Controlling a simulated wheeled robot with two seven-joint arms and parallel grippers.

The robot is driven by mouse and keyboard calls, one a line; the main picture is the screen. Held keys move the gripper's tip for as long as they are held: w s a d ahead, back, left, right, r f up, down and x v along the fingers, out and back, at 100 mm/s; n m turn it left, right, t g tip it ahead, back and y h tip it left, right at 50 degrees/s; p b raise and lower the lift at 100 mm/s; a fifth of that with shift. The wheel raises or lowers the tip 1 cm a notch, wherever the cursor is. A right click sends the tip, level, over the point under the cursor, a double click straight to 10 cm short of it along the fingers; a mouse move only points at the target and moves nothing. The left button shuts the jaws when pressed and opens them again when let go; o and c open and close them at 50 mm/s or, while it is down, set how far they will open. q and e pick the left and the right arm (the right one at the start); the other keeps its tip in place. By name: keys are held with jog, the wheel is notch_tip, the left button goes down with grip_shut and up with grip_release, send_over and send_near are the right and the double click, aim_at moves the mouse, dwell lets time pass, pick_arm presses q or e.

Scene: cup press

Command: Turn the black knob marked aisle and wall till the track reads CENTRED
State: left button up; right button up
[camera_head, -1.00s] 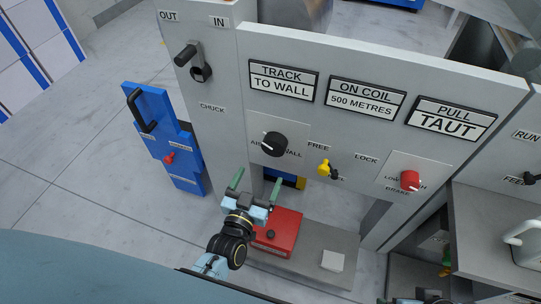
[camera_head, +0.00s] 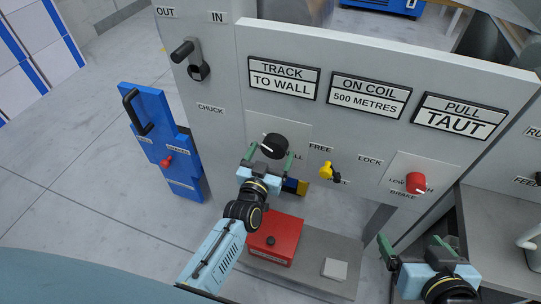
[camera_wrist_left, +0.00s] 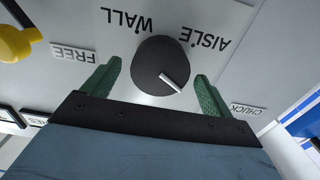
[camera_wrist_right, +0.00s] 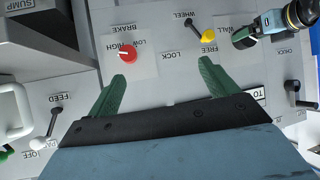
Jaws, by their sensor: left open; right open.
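The black knob (camera_head: 274,146) sits on a light plate on the grey panel, its white pointer line showing. In the left wrist view the knob (camera_wrist_left: 160,65) lies between the open fingers, with the labels WALL and AISLE beyond it; I cannot tell whether they touch it. The TRACK sign (camera_head: 283,78) reads TO WALL. My left gripper (camera_head: 267,160) is open at the knob, its fingers partly over the plate's lettering. My right gripper (camera_head: 416,245) is open and empty, low at the right, in front of the panel. It also shows in the right wrist view (camera_wrist_right: 162,85).
A yellow lever (camera_head: 327,171) by FREE and a red BRAKE knob (camera_head: 416,183) are right of the black knob. The CHUCK lever (camera_head: 190,57) is upper left. A red box (camera_head: 275,238) stands below; a blue unit (camera_head: 160,140) is at left.

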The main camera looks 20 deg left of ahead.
pick_arm(q)
jog(key=c, duration=1)
jog(key=shift+n+p, duration=0.7)
jog(key=shift+n, duration=2.3)
pick_arm(e)
jog(key=s+d+f+g+h, duration=0.1)
jog(key=s+d+f+g, duration=0.2)
jog(key=s+f+g, duration=0.1)
jog(key=shift+s+f+g+h, duration=0.3)
jog(key=shift+s+g, duration=0.2)
jog(key=shift+s, duration=0.7)
pick_arm(q)
jog(key=o, duration=1)
